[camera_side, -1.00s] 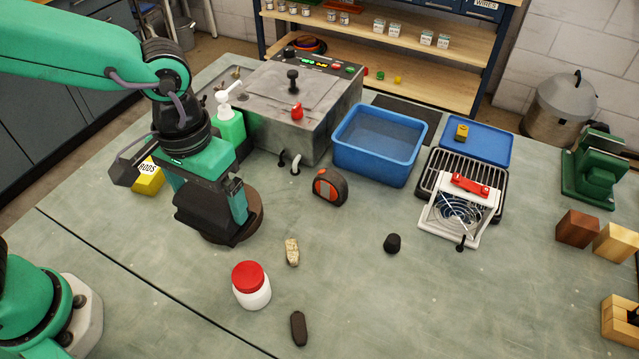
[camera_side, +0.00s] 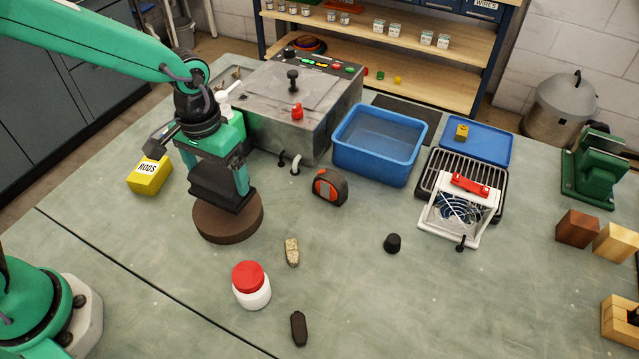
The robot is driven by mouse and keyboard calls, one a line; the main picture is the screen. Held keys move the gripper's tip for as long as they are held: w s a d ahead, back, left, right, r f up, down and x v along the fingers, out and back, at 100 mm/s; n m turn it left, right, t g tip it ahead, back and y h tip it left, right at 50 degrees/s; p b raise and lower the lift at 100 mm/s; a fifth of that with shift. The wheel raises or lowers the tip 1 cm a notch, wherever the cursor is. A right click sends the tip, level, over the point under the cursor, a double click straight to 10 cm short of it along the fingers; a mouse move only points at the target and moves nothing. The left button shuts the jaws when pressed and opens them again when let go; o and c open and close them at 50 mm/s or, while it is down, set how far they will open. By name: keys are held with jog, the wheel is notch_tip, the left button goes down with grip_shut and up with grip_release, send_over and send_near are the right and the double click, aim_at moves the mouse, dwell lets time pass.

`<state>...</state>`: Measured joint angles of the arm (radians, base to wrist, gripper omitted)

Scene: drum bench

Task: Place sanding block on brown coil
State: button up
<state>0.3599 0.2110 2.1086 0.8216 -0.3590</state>
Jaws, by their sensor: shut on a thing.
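The brown coil (camera_side: 228,222), a thick round disc, lies flat on the bench left of centre. My gripper (camera_side: 222,190) is over it, pointing down, with its jaws shut on a dark block (camera_side: 214,192), which I take to be the sanding block. The block is at the coil's far part in the picture; I cannot tell whether it touches the coil's top. The fingers and gripper body hide part of the block and the coil's far edge.
A yellow rods box (camera_side: 149,174) stands left of my gripper. A tape measure (camera_side: 329,187), a speckled lump (camera_side: 291,252), a red-lidded jar (camera_side: 250,285) and a dark oblong piece (camera_side: 299,328) lie nearby. A grey machine (camera_side: 300,105) stands behind.

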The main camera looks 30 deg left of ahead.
aim_at(220, 186)
jog(key=shift+f, duration=1.95)
jog(key=shift+f, duration=0.15)
jog(key=o, duration=0.8)
notch_tip(220, 186, up, 12)
jog(key=shift+r, duration=0.15)
